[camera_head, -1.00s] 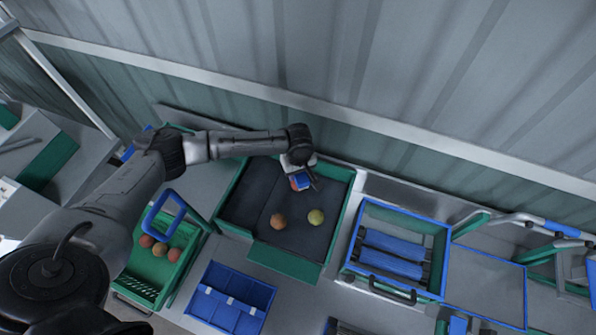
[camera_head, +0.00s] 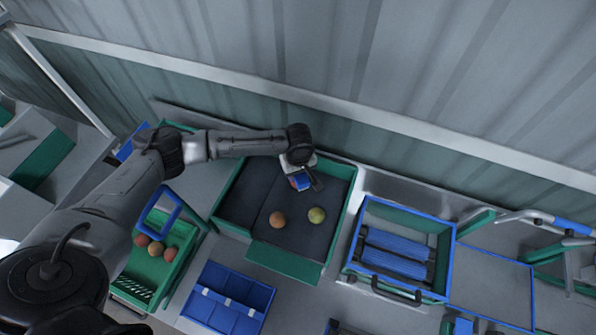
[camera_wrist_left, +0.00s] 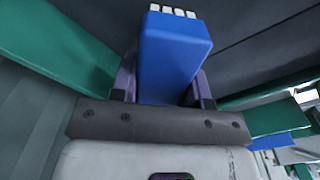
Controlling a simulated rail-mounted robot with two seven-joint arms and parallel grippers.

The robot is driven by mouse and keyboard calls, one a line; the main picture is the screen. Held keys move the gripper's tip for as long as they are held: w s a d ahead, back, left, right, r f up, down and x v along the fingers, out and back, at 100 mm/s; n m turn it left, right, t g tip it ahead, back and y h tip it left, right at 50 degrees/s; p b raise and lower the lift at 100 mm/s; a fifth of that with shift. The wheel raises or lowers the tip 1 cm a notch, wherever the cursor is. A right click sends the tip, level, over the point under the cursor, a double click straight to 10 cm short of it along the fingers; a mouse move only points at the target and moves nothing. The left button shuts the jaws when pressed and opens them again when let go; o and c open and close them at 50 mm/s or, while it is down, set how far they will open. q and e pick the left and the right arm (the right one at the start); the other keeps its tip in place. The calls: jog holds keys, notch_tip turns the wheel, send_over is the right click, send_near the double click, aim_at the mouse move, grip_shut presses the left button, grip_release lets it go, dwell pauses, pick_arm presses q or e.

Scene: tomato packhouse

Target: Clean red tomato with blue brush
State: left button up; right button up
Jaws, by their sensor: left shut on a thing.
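My left gripper (camera_head: 304,178) is shut on the blue brush (camera_wrist_left: 172,60) over the back part of a dark, green-rimmed tray. In the left wrist view the brush's blue block sits between the two fingers, with a row of white bristle tufts at its far end. In the head view the brush (camera_head: 302,183) is small and partly covered by the gripper. A red tomato (camera_head: 292,183) shows only as a sliver beside the brush; the rest is hidden. I cannot tell whether the bristles touch it. My right gripper is not in view.
The tray (camera_head: 336,222) also holds an orange tomato (camera_head: 277,219) and a yellow-green tomato (camera_head: 317,215), nearer the front. A green crate (camera_head: 135,290) with several tomatoes stands left. A blue divided box (camera_head: 228,300) lies in front. A blue-rimmed roller box (camera_head: 352,252) stands right.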

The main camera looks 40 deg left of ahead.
pick_arm(q)
jog(key=shift+f, duration=0.4)
dwell(0.4)
jog(key=shift+w+a, duration=0.15)
jog(key=shift+a, duration=0.05)
